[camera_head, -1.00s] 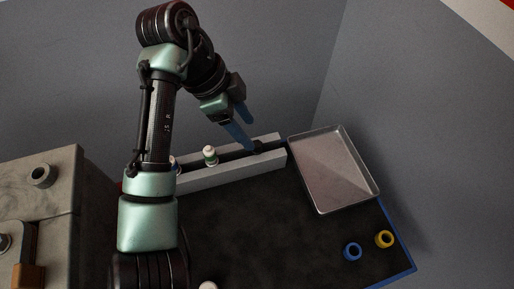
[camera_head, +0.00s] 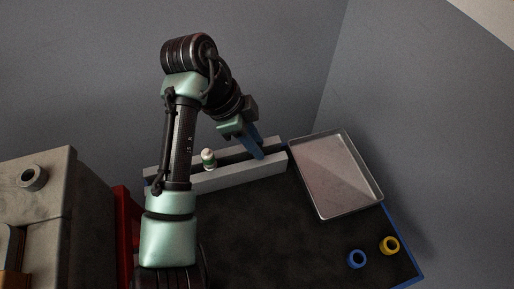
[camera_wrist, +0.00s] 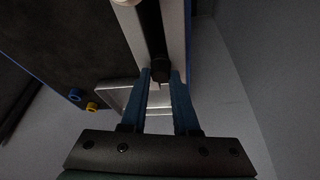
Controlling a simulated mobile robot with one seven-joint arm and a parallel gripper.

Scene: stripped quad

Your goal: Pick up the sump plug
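A dark, round-ended piece, which looks like the sump plug (camera_wrist: 160,70), sits in the channel of a pale two-walled rail (camera_head: 240,175), near the rail's right end. In the head view my fingers hide most of it. My gripper (camera_wrist: 161,82) points down at that end of the rail. Its two blue fingers are apart, with the dark piece between or just beyond their tips in the wrist view. I cannot tell whether they touch it. In the head view my gripper (camera_head: 257,149) is at the rail's channel.
A metal tray (camera_head: 345,205) lies to the right. A blue ring (camera_head: 357,259) and a yellow ring (camera_head: 390,245) lie near the front right. The dark table middle (camera_head: 275,225) is clear.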

